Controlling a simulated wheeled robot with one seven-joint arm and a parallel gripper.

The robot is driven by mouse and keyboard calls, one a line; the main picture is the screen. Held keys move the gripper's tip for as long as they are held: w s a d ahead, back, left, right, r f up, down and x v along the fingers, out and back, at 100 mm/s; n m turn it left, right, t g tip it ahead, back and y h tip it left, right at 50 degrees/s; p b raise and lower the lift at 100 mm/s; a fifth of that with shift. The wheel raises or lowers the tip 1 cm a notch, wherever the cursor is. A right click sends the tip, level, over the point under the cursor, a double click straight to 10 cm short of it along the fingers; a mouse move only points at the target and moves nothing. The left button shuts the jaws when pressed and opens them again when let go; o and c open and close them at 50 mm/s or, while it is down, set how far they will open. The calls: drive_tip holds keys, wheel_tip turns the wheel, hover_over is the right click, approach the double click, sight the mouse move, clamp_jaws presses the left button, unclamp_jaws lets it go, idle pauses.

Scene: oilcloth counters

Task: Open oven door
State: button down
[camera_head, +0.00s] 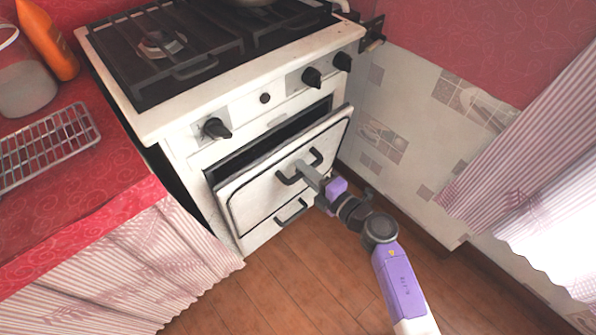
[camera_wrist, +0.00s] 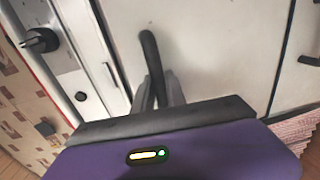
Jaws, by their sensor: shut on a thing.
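The white oven door (camera_head: 262,193) is tilted partly open in the head view, with a dark gap along its top edge. Its dark handle (camera_head: 291,176) is a bar on the upper part of the door. My gripper (camera_head: 309,172) is at the right part of this handle and is shut on it. In the wrist view, the handle (camera_wrist: 149,50) runs between the two grey fingers of my gripper (camera_wrist: 158,88). The door's white face (camera_wrist: 215,45) fills the middle of that view.
The stove top (camera_head: 190,50) with black grates is above the oven, with several black knobs (camera_head: 312,77) on the front. A lower drawer handle (camera_head: 291,212) sits below the door. A red counter (camera_head: 75,200) with a wire rack (camera_head: 45,145) is at left. Wooden floor (camera_head: 270,290) lies clear in front.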

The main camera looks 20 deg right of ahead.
drive_tip(key=s+d+f+t+b, duration=0.1)
drive_tip(key=s+d+f+b, duration=0.1)
drive_tip(key=s+f+b, duration=0.4)
drive_tip(key=s+d+f+t+b, duration=0.1)
drive_tip(key=s+d+f+b, duration=0.1)
drive_tip(key=s+f+b, duration=0.4)
drive_tip(key=s+b, duration=0.1)
drive_tip(key=b, duration=0.2)
drive_tip(key=shift+s+d+t+y+b, duration=0.25)
drive_tip(key=shift+s+t+y+b, duration=0.1)
drive_tip(key=shift+t+y, duration=0.05)
drive_tip(key=c, duration=1.4)
unclamp_jaws()
drive_tip(key=shift+r, duration=0.1)
drive_tip(key=shift+s, duration=0.1)
